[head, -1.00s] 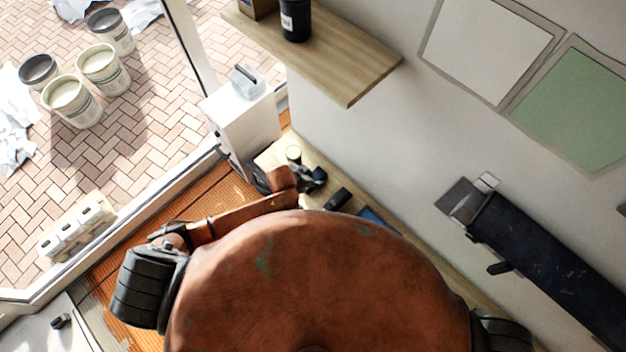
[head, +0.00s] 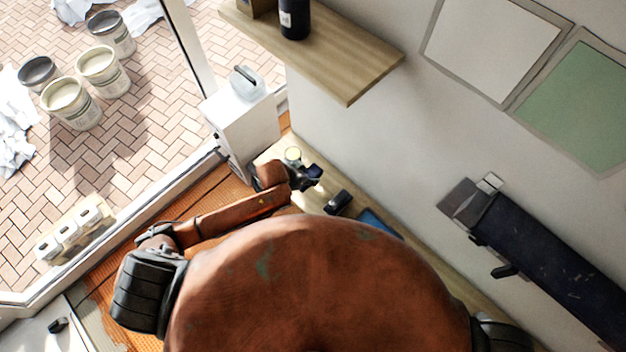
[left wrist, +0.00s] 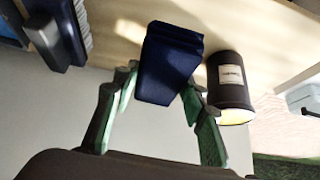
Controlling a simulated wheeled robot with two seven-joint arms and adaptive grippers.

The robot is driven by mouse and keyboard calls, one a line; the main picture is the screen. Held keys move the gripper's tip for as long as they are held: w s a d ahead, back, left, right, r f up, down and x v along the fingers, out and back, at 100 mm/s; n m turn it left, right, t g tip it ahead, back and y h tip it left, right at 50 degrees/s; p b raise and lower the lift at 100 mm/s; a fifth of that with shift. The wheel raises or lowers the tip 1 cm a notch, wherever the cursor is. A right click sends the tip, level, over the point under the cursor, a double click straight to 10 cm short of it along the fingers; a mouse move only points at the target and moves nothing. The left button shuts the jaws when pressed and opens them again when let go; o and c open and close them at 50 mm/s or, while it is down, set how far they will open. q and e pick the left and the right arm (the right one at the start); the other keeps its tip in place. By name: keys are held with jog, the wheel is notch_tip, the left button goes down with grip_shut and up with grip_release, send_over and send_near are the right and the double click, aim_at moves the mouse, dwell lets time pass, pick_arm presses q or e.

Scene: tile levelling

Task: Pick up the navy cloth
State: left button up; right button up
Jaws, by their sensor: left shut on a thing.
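The navy cloth (left wrist: 170,62) is a folded dark blue bundle in the middle of the left wrist view. In the head view the cloth (head: 314,171) is a small dark blue patch over the wooden bench. My left gripper (left wrist: 162,88) is shut on the cloth, with its green-padded fingers on either side of the near end. In the head view my left gripper (head: 300,180) is small and partly hidden by my arm. I cannot tell whether the cloth touches the bench. My right gripper is not in view.
A dark labelled can (left wrist: 231,82) stands close beside the cloth. A brush-like tool (left wrist: 62,30) and a black object (head: 338,202) lie farther along the bench (head: 312,199). A white cabinet (head: 242,122) stands at the bench's end. A wooden shelf (head: 335,62) juts out above.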

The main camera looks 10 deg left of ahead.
pick_arm(q)
jog(key=a+r, duration=0.1)
jog(key=s+a+r, duration=0.1)
jog(key=a+r, duration=0.1)
jog(key=r, duration=0.1)
jog(key=shift+s+a+b, duration=0.15)
jog(key=shift+s+b, duration=0.2)
jog(key=shift+b, duration=0.05)
jog(key=s+a+r+b, duration=0.2)
jog(key=s+a+r, duration=0.2)
jog(key=a, duration=0.3)
jog(key=shift+a, duration=0.3)
